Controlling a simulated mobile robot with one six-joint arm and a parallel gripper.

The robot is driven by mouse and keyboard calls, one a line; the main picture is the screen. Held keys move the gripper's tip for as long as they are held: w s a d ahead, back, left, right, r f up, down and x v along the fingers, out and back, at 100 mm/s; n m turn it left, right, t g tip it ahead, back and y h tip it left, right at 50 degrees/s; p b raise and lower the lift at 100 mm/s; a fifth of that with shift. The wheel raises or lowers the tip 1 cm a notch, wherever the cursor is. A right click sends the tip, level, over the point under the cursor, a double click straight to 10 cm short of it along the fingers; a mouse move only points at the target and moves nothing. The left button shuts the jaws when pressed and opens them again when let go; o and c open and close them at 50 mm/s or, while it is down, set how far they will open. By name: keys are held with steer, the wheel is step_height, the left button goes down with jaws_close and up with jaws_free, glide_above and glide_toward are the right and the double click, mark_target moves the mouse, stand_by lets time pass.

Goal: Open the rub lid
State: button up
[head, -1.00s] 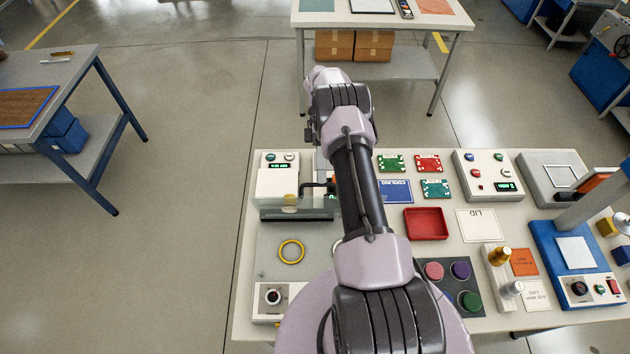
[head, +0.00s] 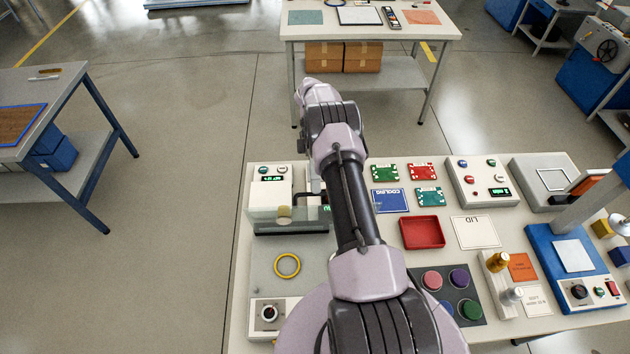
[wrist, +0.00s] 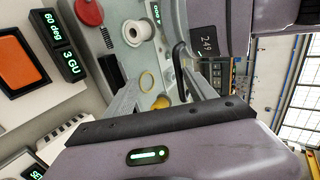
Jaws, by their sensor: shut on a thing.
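The rub machine (head: 270,187) is a white box with a green display at the left end of the bench. Its clear lid (head: 265,216) covers the front, with a pale cylinder (head: 284,213) showing at it. A black bar handle (head: 309,197) sticks out at the lid's right side. My gripper (wrist: 168,82) is shut on the handle, which the wrist view also shows (wrist: 181,58) as a dark bar between the fingers. My arm hides the gripper in the head view. The lid looks down, but its exact angle is hard to tell.
A yellow ring (head: 287,265) lies on the grey plate in front of the machine. Right of my arm are circuit boards (head: 385,172), a red tray (head: 422,232), a LID card (head: 475,232), and a control box (head: 480,182). Open floor lies left of the bench.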

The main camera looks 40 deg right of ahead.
steer(key=shift+w+f, duration=0.1)
steer(key=shift+f, duration=0.15)
steer(key=c, duration=0.3)
steer(key=shift+w+r, duration=0.1)
steer(key=shift+r, duration=0.15)
